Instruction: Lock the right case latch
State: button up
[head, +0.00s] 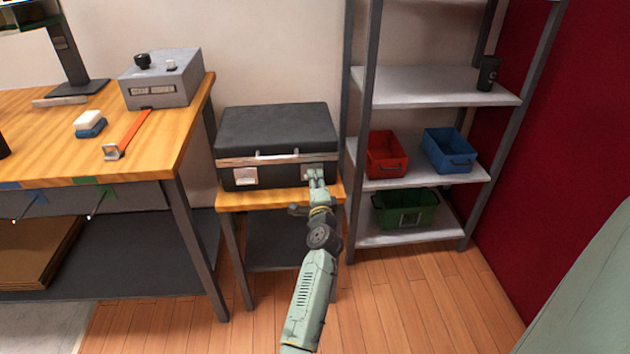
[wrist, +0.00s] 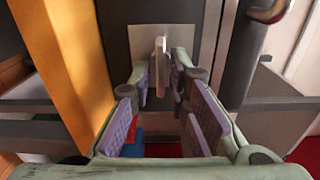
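The black case (head: 277,128) stands closed on a small wooden-topped stand, with a silver band and a handle (head: 277,153) on its front. The left latch (head: 245,177) shows clearly. My gripper (head: 316,177) is at the front right of the case and covers most of the right latch in the head view. In the wrist view, the right latch (wrist: 160,60) is a light plate with a tab standing out from it. My gripper (wrist: 160,84) is open, its purple-padded fingers on either side of the tab, with small gaps visible.
The stand's wooden top (head: 265,198) lies just below the gripper. A metal shelf (head: 425,88) with red (head: 386,155), blue (head: 448,150) and green (head: 405,209) bins stands close on the right. A workbench (head: 60,140) is on the left. The floor in front is clear.

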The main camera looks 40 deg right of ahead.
jog(key=shift+o, duration=0.8)
jog(key=shift+a, duration=0.1)
jog(key=v, duration=1.2)
